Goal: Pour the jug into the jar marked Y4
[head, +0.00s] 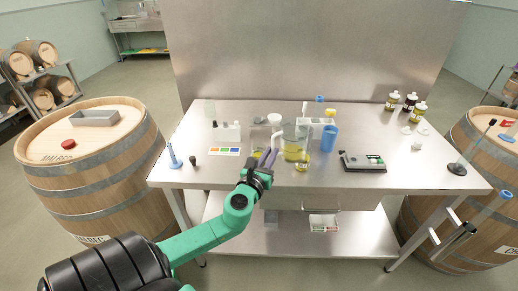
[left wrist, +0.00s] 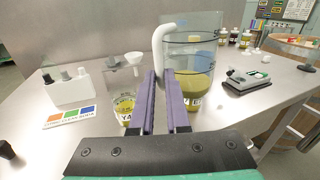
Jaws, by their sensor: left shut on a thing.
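The jug (head: 291,149) is clear glass with yellow liquid and a pale handle, and stands upright near the table's middle. In the left wrist view the jug (left wrist: 204,72) is just ahead, its white handle (left wrist: 159,42) rising at the fingers. My left gripper (head: 268,158) is shut on the handle; its purple fingers (left wrist: 162,102) hide the lower handle. A small glass jar (left wrist: 123,106) with yellow liquid stands left of the fingers, its label partly hidden, starting with Y.
A blue cup (head: 329,138) stands right of the jug, with a scale (head: 362,161) beyond. A white block with bottles (head: 226,133) and a colour card (head: 224,151) are left. Dark bottles (head: 409,103) stand back right.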

